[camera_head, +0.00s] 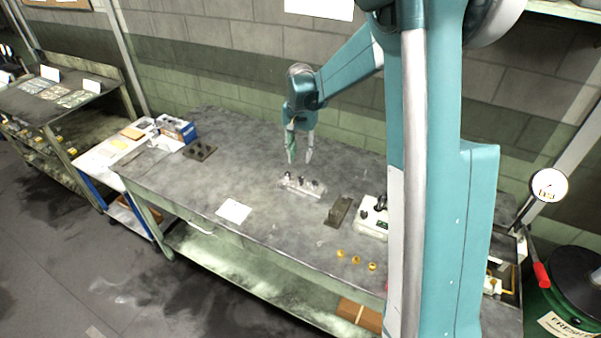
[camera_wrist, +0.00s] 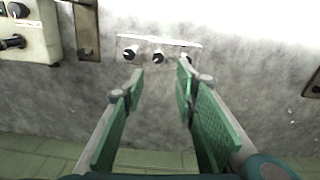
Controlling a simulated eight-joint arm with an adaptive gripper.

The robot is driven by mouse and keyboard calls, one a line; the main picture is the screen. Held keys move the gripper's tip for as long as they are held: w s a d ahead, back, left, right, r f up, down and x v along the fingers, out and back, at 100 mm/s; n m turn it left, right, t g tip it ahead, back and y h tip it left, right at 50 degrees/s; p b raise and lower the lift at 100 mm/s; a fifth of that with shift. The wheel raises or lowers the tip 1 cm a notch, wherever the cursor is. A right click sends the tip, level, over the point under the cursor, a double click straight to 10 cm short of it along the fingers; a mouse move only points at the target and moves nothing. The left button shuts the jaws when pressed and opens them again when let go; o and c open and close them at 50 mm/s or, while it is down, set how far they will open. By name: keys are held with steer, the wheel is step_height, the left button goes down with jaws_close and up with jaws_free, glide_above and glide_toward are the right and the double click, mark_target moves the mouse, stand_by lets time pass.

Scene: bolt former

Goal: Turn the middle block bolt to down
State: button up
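A pale block (camera_head: 291,188) with three dark-headed bolts in a row stands on the workbench. The middle bolt (camera_head: 301,183) sits between the other two. In the wrist view the block (camera_wrist: 170,41) lies beyond my fingertips, and its middle bolt (camera_wrist: 158,57) appears between the two fingers. My gripper (camera_head: 300,160) points down above and slightly behind the block, apart from it. In the wrist view my gripper (camera_wrist: 160,75) is open and empty, with green pads on both fingers.
A dark bracket (camera_head: 338,210) and a white box with black knobs (camera_head: 374,217) stand right of the block. Several yellow rings (camera_head: 356,260) lie near the front edge. White paper (camera_head: 234,211) and a dark plate (camera_head: 200,151) lie left. Bench around the block is clear.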

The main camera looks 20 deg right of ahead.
mark_target(301, 178)
steer(key=n+p, duration=0.1)
steer(key=n, duration=0.5)
steer(key=f+n+p, duration=0.1)
steer(key=n+p, duration=0.1)
steer(key=n, duration=0.5)
steer(key=n+p, duration=0.1)
steer(key=n, duration=0.6)
steer(key=shift+s+f+p, duration=0.3)
steer(key=shift+f+p, duration=0.05)
steer(key=shift+f, duration=0.1)
steer(key=shift+f, duration=3.8)
steer(key=c, duration=0.9)
